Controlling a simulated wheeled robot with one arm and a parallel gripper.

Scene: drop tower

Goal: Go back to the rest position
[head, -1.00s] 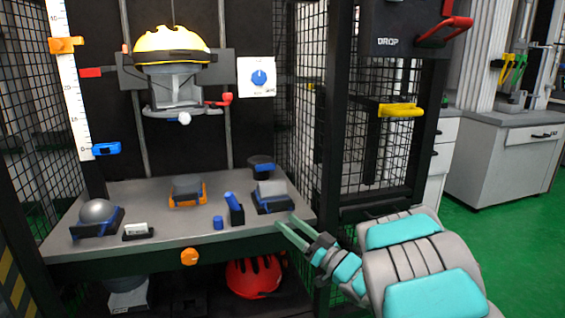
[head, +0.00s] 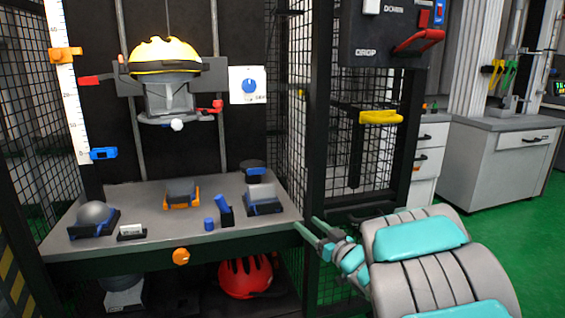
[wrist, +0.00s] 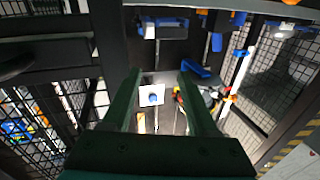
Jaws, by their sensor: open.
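My gripper (head: 312,225) is in the head view at the right front corner of the drop tower's bench, beside the dark frame post. Its two green fingers are apart with nothing between them. In the wrist view the two fingers (wrist: 160,85) also stand apart and empty, with a white panel with a blue knob (wrist: 152,97) in the gap beyond them. My teal and grey arm fills the lower right of the head view.
The drop tower holds a yellow helmet (head: 165,56) on a carriage. Its bench (head: 150,222) carries several anvils and small blocks. A red helmet (head: 245,277) is below. The control box (head: 385,45) has a red lever (head: 418,40); a yellow handle (head: 381,118) is lower. Green floor (head: 535,240) is clear at right.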

